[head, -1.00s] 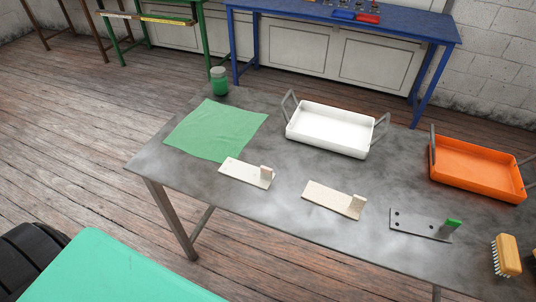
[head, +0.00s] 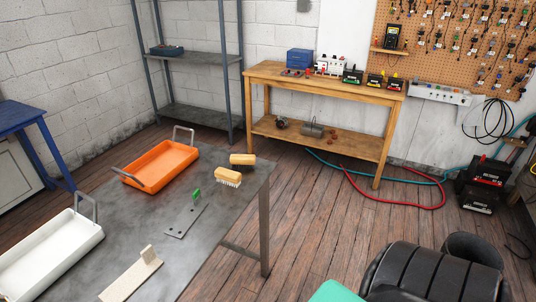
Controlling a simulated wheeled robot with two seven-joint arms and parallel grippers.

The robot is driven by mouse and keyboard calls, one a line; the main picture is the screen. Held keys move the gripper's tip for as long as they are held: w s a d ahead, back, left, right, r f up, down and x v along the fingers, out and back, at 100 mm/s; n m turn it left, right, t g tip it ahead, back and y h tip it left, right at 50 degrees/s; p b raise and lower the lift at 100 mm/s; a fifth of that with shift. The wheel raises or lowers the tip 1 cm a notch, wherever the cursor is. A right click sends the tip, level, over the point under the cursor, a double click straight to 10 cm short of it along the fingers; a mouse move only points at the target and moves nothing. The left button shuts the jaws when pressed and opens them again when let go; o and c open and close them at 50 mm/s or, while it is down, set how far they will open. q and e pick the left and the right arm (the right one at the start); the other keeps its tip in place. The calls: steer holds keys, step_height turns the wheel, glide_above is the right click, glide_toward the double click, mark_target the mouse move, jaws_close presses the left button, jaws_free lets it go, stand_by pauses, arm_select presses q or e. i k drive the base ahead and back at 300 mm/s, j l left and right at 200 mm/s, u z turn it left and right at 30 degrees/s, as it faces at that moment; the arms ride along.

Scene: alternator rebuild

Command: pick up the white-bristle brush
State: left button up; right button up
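The white-bristle brush (head: 227,178) lies near the right end of the grey metal table (head: 208,241) in the head view. It has a yellow wooden back, and its white bristles face down toward the table. A second brush (head: 242,159) with a similar yellow back and dark bristles sits just behind it. The two brushes are close together. Neither of my grippers shows in the head view.
An orange tray (head: 161,165) stands left of the brushes, and a white tray (head: 48,258) farther left. A grey plate with a green piece (head: 185,219) and a beige plate (head: 132,277) lie in front.

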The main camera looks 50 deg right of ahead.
mark_target(230, 176)
steer(key=z, duration=1.2)
steer(key=i+l+u, duration=0.15)
steer(key=i+l, duration=0.1)
steer(key=l, duration=0.1)
